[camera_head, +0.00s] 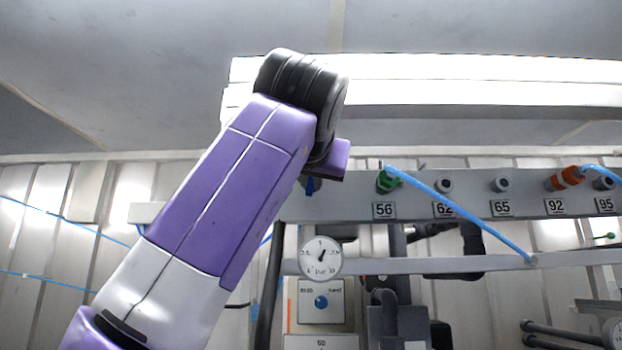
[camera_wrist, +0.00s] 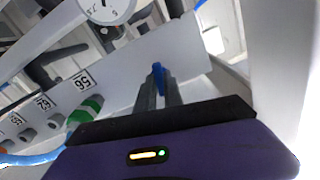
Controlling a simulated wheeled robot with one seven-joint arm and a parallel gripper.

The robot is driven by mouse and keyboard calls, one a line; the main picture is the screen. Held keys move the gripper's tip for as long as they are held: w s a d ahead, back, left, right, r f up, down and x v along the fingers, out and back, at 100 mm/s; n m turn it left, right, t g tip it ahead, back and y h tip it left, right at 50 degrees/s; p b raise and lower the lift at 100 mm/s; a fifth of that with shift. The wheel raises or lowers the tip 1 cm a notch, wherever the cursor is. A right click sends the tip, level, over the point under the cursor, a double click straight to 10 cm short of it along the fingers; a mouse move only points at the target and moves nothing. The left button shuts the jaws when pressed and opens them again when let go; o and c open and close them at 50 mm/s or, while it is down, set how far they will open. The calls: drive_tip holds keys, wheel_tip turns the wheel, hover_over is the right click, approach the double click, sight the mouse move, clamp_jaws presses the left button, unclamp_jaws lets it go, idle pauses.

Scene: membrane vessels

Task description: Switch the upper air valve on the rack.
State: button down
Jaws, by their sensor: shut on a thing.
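My gripper (camera_wrist: 158,92) shows in the wrist view with its two dark fingers close together around a small blue valve handle (camera_wrist: 158,72). The handle stands out in front of the grey rack rail, left of the green fitting above label 56 as the head view shows it. In the head view the blue handle (camera_head: 310,186) shows just below the purple gripper body (camera_head: 336,160), and my arm covers the rail's left part. The fingertips are mostly hidden there. The valve's body behind the handle cannot be made out.
The grey rail (camera_head: 340,207) carries a green fitting (camera_head: 386,181) with a blue hose, several grey ports and an orange fitting (camera_head: 565,178). A round gauge (camera_head: 320,257) and a panel with a blue knob (camera_head: 321,302) sit below. A bright lamp housing (camera_head: 480,95) hangs above.

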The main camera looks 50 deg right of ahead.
drive_tip(key=m, duration=0.4)
drive_tip(key=shift+m, duration=0.3)
drive_tip(key=m, duration=0.3)
drive_tip(key=shift+m, duration=0.3)
drive_tip(key=m, duration=0.3)
drive_tip(key=shift+m, duration=2)
drive_tip(key=c, duration=1.5)
unclamp_jaws()
drive_tip(key=shift+o, duration=0.2)
drive_tip(key=b+v, duration=0.2)
drive_tip(key=v, duration=0.5)
drive_tip(key=shift+s+a+b, duration=0.3)
drive_tip(key=shift+b, duration=0.1)
